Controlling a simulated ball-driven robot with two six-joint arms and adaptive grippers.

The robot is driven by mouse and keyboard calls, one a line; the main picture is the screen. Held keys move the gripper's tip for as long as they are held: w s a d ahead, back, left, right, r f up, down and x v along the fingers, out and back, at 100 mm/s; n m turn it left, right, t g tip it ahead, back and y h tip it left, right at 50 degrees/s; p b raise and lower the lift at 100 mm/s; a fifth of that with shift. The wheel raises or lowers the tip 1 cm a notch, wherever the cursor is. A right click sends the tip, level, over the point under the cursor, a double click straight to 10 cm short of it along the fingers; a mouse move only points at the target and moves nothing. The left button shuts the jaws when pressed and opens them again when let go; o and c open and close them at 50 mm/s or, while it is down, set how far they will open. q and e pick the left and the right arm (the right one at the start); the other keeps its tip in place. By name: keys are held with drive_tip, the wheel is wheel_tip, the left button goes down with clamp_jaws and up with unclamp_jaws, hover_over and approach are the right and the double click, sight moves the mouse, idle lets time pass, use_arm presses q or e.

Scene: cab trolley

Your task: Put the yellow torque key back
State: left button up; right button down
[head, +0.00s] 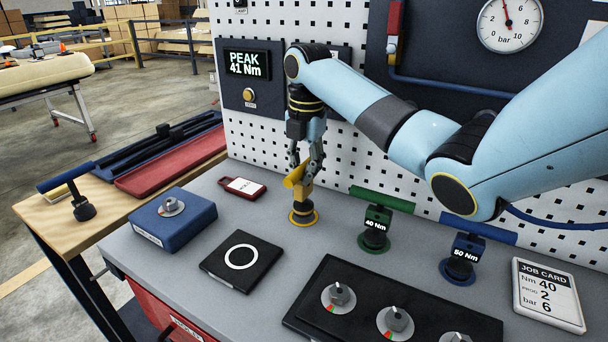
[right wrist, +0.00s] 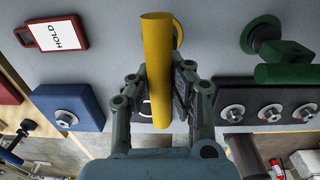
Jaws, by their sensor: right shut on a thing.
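The yellow torque key (head: 297,180) stands about upright on the grey bench, its dark lower end at the yellow ring (head: 303,218). Whether it is fully seated in the ring, I cannot tell. My right gripper (head: 305,168) comes down from above and is shut on the key's yellow handle. In the right wrist view the yellow handle (right wrist: 157,65) lies between my two fingers, partly covering the yellow ring (right wrist: 178,32). My left gripper is not in view.
A green 40 Nm key (head: 376,228) and a blue 50 Nm key (head: 463,258) stand to the right. A black pad (head: 221,270), blue box (head: 190,226) and red HOLD tag (head: 242,187) lie to the left. A pegboard wall (head: 262,135) rises close behind.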

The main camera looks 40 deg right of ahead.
drive_tip(key=shift+f, duration=0.7)
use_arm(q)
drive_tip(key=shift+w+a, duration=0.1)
use_arm(e)
drive_tip(key=c, duration=1.3)
unclamp_jaws()
drive_tip(key=shift+f, duration=0.15)
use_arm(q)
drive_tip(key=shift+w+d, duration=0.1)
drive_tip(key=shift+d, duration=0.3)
